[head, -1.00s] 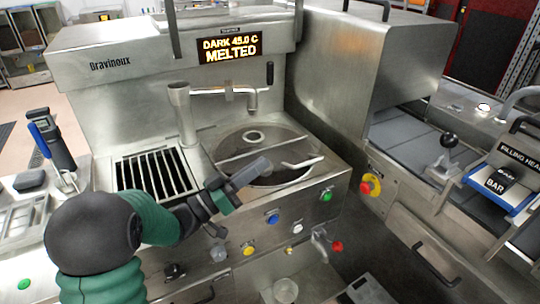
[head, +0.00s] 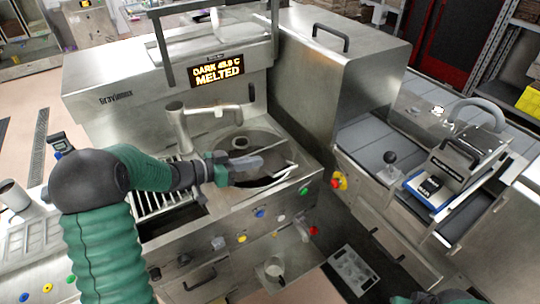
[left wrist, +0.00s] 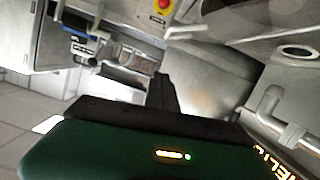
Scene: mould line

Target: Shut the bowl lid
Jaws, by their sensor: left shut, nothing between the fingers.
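The round steel bowl (head: 262,183) is set in the machine top, its rim showing in front of my left gripper. A flat panel that looks like the front half of the bowl lid (head: 280,154) appears tilted up over it; its exact angle is unclear and my gripper hides part of it. My left gripper (head: 246,163) is shut and empty, over the bowl at the panel's left side. I cannot tell whether it touches the panel. The finger (left wrist: 163,94) also shows in the left wrist view. My right gripper is not clearly in view.
A bent pipe spout (head: 178,125) stands behind and left of the bowl, beside a slotted grate (head: 165,202). A tall steel housing (head: 325,75) stands at the right. Knobs and buttons line the front panel. A filling head (head: 455,160) is farther right.

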